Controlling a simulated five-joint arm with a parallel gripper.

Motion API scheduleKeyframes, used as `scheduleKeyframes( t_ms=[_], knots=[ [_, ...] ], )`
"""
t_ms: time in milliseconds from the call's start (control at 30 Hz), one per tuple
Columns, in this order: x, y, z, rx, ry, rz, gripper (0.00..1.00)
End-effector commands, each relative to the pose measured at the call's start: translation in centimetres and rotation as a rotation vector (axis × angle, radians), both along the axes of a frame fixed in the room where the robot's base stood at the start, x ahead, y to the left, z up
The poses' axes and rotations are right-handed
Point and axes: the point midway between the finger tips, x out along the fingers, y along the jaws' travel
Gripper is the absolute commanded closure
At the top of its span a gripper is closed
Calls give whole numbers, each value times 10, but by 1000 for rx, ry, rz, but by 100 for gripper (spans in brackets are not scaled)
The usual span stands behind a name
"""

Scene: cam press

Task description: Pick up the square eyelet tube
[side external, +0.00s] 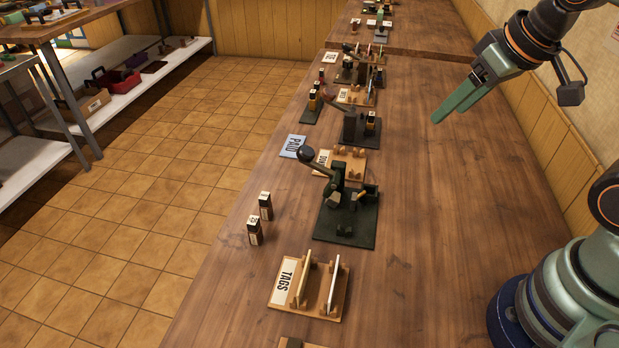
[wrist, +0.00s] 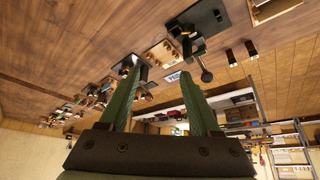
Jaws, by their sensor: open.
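Two small dark upright tubes with pale label bands stand near the table's left edge in the side external view. One is the nearer tube (side external: 255,232) and the other is the farther tube (side external: 265,205). Their marks are too small to tell which is the square eyelet tube. In the wrist view they show as two dark blocks, one at the left (wrist: 231,56) and one at the right (wrist: 250,48). My gripper (side external: 451,113) is open and empty, high above the table's right side and well apart from both tubes; its green fingers also show in the wrist view (wrist: 162,77).
A dark lever press (side external: 350,218) stands right of the tubes. A wooden TAGS rack (side external: 306,286) is in front, and a PAID card (side external: 293,147) lies behind. Other presses and racks line the table's far part. The table's right side (side external: 450,240) is clear.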

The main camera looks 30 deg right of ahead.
Motion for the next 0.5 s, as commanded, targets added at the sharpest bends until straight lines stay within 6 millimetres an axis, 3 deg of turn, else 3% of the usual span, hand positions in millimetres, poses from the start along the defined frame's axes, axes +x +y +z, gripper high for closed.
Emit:
scheduleKeyframes(
  t_ms=[300,500],
  knots=[
    [3,2,2,-1,5,10,35],
    [28,25,12,-12,64,97,35]
  ],
)
